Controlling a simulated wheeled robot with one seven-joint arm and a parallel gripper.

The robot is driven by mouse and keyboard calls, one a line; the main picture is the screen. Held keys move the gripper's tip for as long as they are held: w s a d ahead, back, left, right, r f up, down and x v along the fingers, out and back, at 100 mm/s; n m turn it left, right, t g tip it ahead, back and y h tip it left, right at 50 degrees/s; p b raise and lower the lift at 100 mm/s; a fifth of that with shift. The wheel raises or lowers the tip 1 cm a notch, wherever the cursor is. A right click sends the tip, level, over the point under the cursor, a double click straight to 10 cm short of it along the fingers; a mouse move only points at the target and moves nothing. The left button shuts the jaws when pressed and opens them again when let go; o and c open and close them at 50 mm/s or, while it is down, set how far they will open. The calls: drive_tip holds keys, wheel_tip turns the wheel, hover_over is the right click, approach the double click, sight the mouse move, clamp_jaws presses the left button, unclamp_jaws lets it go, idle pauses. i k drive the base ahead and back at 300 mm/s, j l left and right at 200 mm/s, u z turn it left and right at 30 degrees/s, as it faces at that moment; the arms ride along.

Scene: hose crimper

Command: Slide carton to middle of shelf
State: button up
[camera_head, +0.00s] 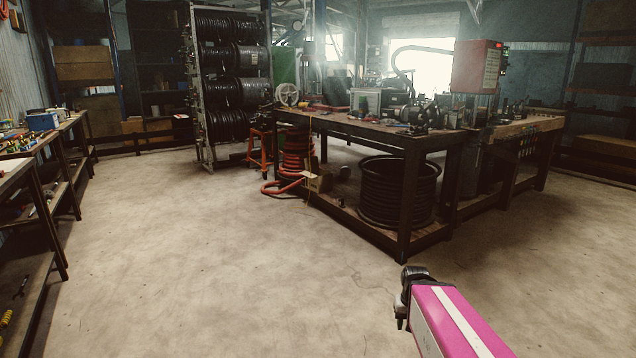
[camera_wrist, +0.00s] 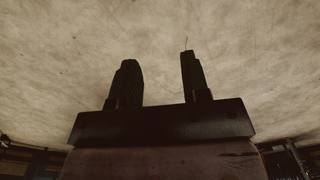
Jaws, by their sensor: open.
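A small brown carton (camera_head: 318,182) sits near the left end of the low shelf (camera_head: 375,231) under the workbench, in the head view. It is beside a stack of orange-red hose coils (camera_head: 297,152). Several larger brown boxes, such as one (camera_head: 84,70) at the back left, stand on other shelving. My gripper (camera_wrist: 158,58) shows in the wrist view with its two dark fingers apart and nothing between them. Bare floor lies beyond the fingers. The carton is not seen in the wrist view. In the head view my pink arm is at the lower right, well short of the workbench.
A large black hose coil (camera_head: 398,190) fills much of the low shelf right of the carton. Orange hose (camera_head: 281,187) spills onto the floor at its left. A side bench (camera_head: 40,147) runs along the left. The concrete floor (camera_head: 215,270) between is clear.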

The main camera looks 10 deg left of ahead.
sight(321, 180)
drive_tip(key=i+j+u, duration=0.4)
drive_tip(key=i, duration=0.55)
drive_tip(key=i+u, duration=0.35)
drive_tip(key=i, duration=4.3)
drive_tip(key=i+j+z, duration=0.1)
drive_tip(key=i+z, duration=0.15)
drive_tip(key=i, duration=0.3)
drive_tip(key=i+j+z, duration=0.25)
drive_tip(key=i, duration=0.25)
drive_tip(key=i+j+z, duration=0.25)
drive_tip(key=i, duration=0.25)
drive_tip(key=i+l, duration=0.05)
